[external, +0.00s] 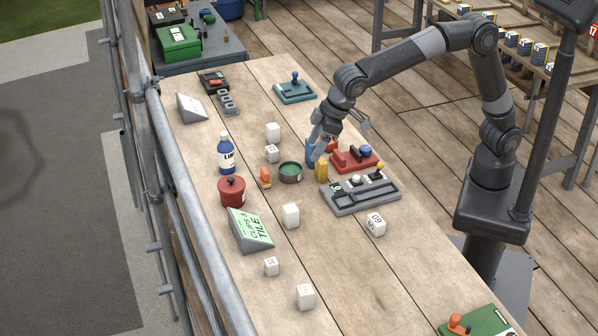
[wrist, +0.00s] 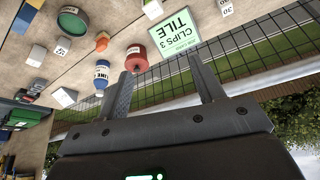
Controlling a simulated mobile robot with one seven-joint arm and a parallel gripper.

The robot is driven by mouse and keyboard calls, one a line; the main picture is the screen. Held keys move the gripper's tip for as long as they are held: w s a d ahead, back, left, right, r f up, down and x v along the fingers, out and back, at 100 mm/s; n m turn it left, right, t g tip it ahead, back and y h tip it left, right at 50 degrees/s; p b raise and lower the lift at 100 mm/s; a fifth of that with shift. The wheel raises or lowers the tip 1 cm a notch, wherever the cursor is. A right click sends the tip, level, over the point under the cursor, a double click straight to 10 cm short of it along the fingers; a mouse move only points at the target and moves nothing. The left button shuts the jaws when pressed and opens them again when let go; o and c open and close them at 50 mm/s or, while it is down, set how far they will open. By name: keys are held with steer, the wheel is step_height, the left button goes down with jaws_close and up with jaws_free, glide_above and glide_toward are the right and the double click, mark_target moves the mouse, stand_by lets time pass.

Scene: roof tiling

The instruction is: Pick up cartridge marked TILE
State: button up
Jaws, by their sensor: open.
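No cartridge with a readable TILE mark shows by itself. The word TILE is readable only on the green face of a sloped block (external: 250,229), which reads CLIPS 3 TILE; it also shows in the wrist view (wrist: 172,32). Small upright blue (external: 311,154) and yellow (external: 321,171) pieces stand near the middle of the bench; I cannot read any mark on them. An orange piece (external: 265,178) stands left of a round green-topped tin (external: 290,172). My gripper (external: 322,139) is close to the blue piece in the external view. Its fingers (wrist: 163,78) are apart with nothing held between them.
A red pot (external: 232,192) and a blue bottle (external: 227,155) stand near the rail (external: 180,180). White cubes (external: 291,216) are scattered about. A red device (external: 355,159) and a grey panel with knobs (external: 360,195) sit right of the pieces.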

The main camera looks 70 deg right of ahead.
steer(key=s+a+f+n, duration=0.1)
steer(key=s+a+f, duration=0.15)
steer(key=a, duration=0.45)
steer(key=s+a+f, duration=0.1)
steer(key=a+f, duration=0.3)
steer(key=a, duration=0.3)
steer(key=n, duration=0.1)
glide_toward(307, 289)
steer(key=w+f, duration=0.1)
steer(key=w, duration=0.1)
steer(key=shift+g+y, duration=0.3)
steer(key=shift+g, duration=0.2)
steer(key=x, duration=0.5)
steer(key=shift+s+f, duration=0.1)
steer(key=shift+f, duration=0.2)
steer(key=shift+x, duration=2.85)
steer(key=shift+s, duration=0.2)
steer(key=c, duration=1.1)
